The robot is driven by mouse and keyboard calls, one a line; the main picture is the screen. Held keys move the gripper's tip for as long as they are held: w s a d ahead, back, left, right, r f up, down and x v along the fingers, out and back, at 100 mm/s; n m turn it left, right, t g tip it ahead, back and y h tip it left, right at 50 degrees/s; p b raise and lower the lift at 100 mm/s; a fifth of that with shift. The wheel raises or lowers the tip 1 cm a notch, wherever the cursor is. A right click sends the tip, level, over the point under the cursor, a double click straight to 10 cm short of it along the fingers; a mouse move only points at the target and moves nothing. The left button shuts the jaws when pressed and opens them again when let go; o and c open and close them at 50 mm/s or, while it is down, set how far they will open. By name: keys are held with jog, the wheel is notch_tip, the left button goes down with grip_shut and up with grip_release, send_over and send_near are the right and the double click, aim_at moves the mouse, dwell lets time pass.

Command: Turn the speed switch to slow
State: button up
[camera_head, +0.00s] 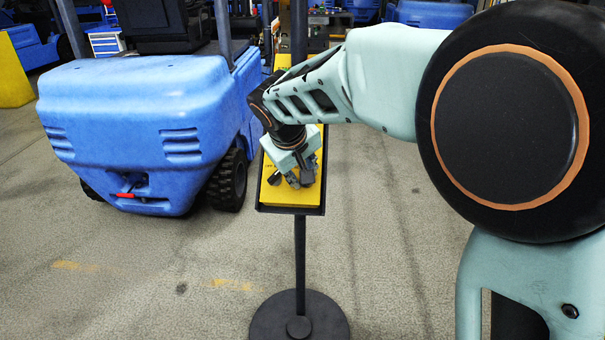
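A yellow control panel (291,197) in a black frame stands on a black post with a round base, in the middle of the head view. My gripper (301,181) reaches down over its lower part, fingers close to the panel face. Whether they touch anything is too small to tell. A small dark piece (274,178) shows just left of my fingers; it may be the speed switch, but I cannot be sure. The panel's markings are unreadable, and my gripper and wrist hide much of its face. I cannot tell whether the fingers are open or shut.
A blue forklift-like vehicle (140,115) stands close to the panel's left. The round black base (270,325) rests on the grey floor. The floor right of the post (385,240) is clear. A yellow block (12,75) and more blue vehicles stand at the back.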

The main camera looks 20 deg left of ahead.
jog(key=v, duration=1.2)
